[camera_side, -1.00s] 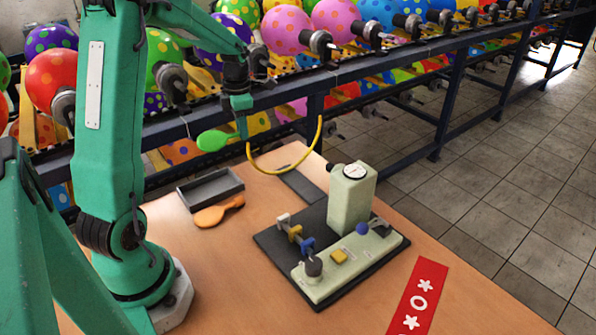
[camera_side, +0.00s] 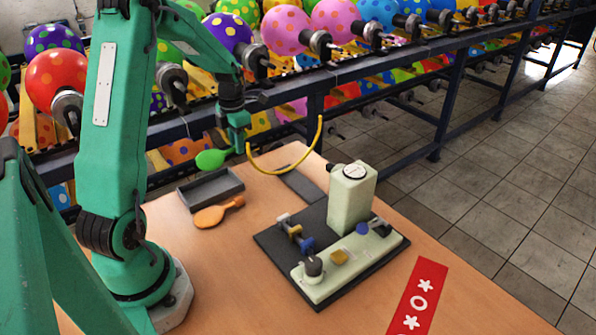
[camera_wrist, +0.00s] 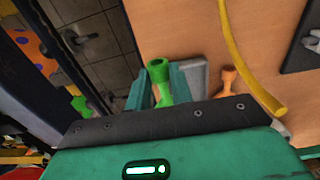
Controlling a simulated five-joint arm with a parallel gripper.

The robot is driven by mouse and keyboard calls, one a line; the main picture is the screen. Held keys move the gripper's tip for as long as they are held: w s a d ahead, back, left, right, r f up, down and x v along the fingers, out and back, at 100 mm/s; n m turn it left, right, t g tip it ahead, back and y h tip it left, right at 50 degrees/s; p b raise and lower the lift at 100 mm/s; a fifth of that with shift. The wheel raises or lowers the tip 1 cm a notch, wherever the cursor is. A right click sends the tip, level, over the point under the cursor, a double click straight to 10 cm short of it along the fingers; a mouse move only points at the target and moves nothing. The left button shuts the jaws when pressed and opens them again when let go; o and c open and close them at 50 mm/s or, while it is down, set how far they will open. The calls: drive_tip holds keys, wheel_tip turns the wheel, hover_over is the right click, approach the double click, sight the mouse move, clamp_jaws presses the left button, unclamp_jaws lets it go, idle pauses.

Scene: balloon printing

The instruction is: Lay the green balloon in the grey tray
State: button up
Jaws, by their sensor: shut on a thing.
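The green balloon (camera_side: 211,159) is uninflated, with a rounded body and a narrow neck. My gripper (camera_side: 238,143) is shut on its neck and holds it roughly level, its body pointing left in the side view. The grey tray (camera_side: 215,197) is a shallow open box on the table, and looks empty. The balloon appears above the tray's far side, clear of it. In the wrist view the green neck (camera_wrist: 160,72) sticks up between the jaws. Part of the tray (camera_wrist: 197,75) shows just right of them; the balloon's body is mostly hidden there.
An orange balloon (camera_side: 218,213) lies on the table against the tray's near side. A printing machine (camera_side: 350,200) on a dark base stands to the right, with a yellow hose (camera_side: 285,170) arching near my gripper. A rack of inflated balloons (camera_side: 330,60) runs behind.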

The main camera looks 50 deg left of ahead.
drive_tip(key=shift+f, duration=2.6)
drive_tip(key=o, duration=0.8)
drive_tip(key=shift+o, duration=0.2)
drive_tip(key=shift+r, duration=0.1)
wheel_tip(320, 180, up, 12)
drive_tip(key=shift+f, duration=0.1)
